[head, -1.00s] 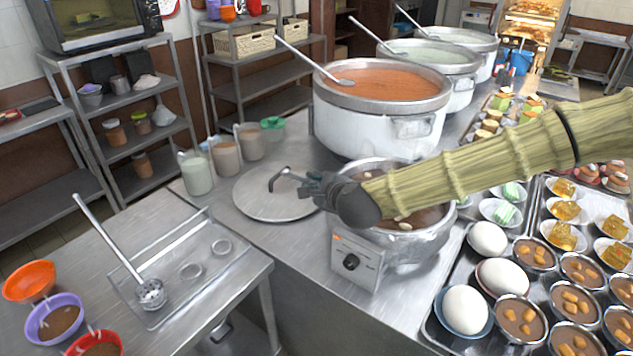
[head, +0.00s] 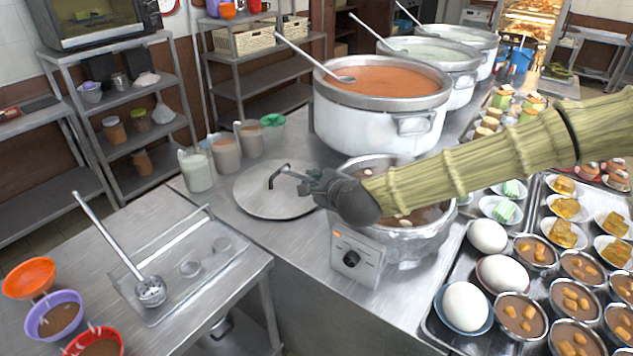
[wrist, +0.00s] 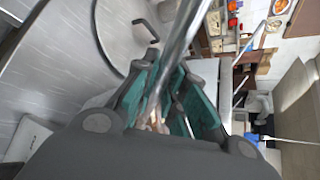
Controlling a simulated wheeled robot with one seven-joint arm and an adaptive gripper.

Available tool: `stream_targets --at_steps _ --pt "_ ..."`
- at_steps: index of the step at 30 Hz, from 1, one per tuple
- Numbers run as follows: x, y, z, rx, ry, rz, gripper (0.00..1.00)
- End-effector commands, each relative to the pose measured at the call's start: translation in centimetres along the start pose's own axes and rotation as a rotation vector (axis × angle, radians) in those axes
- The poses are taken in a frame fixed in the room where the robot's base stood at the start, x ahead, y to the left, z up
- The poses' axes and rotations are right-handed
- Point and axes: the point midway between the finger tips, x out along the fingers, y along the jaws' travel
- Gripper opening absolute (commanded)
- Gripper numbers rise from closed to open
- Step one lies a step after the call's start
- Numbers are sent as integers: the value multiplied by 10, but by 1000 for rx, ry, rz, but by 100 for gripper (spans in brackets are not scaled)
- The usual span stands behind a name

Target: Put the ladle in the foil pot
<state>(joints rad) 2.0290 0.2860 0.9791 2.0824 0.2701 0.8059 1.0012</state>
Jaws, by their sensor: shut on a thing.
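The foil pot (head: 435,246) is wrapped in crumpled foil and holds brown food. It stands on a cooker with a black knob, partly hidden by my arm. My gripper (head: 316,184) is over its left rim. In the wrist view, a shiny metal rod (wrist: 181,52) runs between the teal pads of my gripper (wrist: 165,100); it looks like the ladle's handle. My gripper is shut on it. The head view does not show this rod clearly, and its lower end and any bowl are hidden. Another, perforated ladle (head: 151,291) lies on a tray at the left.
A round lid (head: 258,206) with a dark handle lies left of the foil pot. Several jars stand behind it. A big pot of orange congee (head: 385,130) with its own ladle stands close behind my gripper. Trays of eggs (head: 488,236) and bowls crowd the right.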

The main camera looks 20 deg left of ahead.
Motion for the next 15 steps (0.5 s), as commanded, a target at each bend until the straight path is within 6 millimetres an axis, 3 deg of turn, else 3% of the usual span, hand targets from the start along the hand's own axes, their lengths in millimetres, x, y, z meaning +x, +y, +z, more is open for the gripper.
stream_targets --at_steps 14,15 --pt "2 4 -3 0 0 -1 0" --pt "2 3 -2 0 0 -1 20"
